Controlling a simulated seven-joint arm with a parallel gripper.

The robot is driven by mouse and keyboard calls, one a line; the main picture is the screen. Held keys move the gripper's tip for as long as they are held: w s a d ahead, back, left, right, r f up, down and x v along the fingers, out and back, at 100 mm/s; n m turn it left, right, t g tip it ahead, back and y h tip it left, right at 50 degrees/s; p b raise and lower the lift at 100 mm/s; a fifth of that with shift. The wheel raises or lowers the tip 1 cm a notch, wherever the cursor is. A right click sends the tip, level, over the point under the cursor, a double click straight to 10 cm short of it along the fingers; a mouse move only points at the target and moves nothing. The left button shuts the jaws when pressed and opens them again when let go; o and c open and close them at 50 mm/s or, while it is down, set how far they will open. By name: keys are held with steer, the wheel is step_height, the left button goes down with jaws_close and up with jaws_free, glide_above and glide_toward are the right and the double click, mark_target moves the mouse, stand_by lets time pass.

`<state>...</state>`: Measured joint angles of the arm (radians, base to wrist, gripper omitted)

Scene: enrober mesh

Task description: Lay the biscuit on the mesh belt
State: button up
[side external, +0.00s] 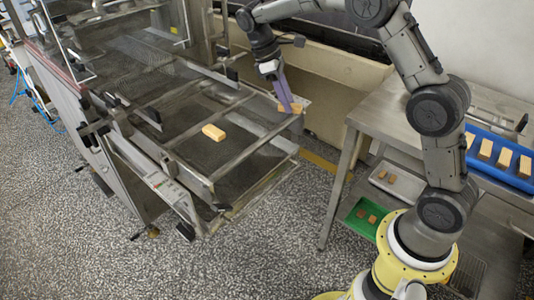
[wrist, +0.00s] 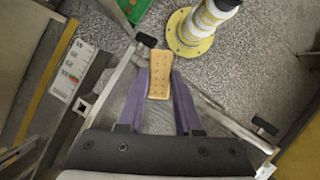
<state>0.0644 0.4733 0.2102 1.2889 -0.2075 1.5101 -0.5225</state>
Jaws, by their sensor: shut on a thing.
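The biscuit (wrist: 159,76) is golden and oblong with small holes, held between the two purple fingers of my gripper (wrist: 160,84). In the side external view my gripper (side external: 289,106) points down at the outer right corner of the conveyor frame, and the held biscuit (side external: 296,107) shows partly behind the fingers. Whether it touches anything below is not clear. The dark mesh belt (side external: 190,150) lies inside the metal frame to the left of my gripper. Another biscuit (side external: 213,131) lies flat on the mesh, apart from my gripper.
Metal rails (side external: 240,147) border and cross the mesh. A blue tray (side external: 478,142) of biscuits stands on the steel table at right. A green tray (side external: 352,222) and a grey tray (side external: 378,180) with small brown pieces sit lower. Bare mesh surrounds the lying biscuit.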

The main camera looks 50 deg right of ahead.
steer(key=w+a, duration=0.1)
steer(key=a, duration=0.1)
steer(key=w+a+f+m, duration=0.1)
steer(key=a, duration=0.2)
steer(key=a+f+m, duration=0.1)
steer(key=a, duration=0.1)
steer(key=shift+w+a+y, duration=0.2)
steer(key=shift+w+y, duration=0.2)
steer(key=s+d+r+n+t+h, duration=0.1)
steer(key=s+d+r+n, duration=0.15)
steer(key=s+d, duration=0.5)
steer(key=s+d+r+n+h, duration=0.15)
steer(key=s+d+n, duration=0.3)
steer(key=d, duration=0.65)
steer(key=s+d+n+t, duration=0.1)
steer(key=s+n, duration=0.3)
steer(key=s, duration=0.5)
steer(key=s+d+n+t, duration=0.2)
steer(key=s+d+n, duration=0.2)
steer(key=s, duration=0.6)
steer(key=shift+s+r+h, duration=0.15)
steer(key=shift+r+h, duration=0.1)
steer(key=shift+h, duration=0.1)
steer(key=shift+d, duration=0.1)
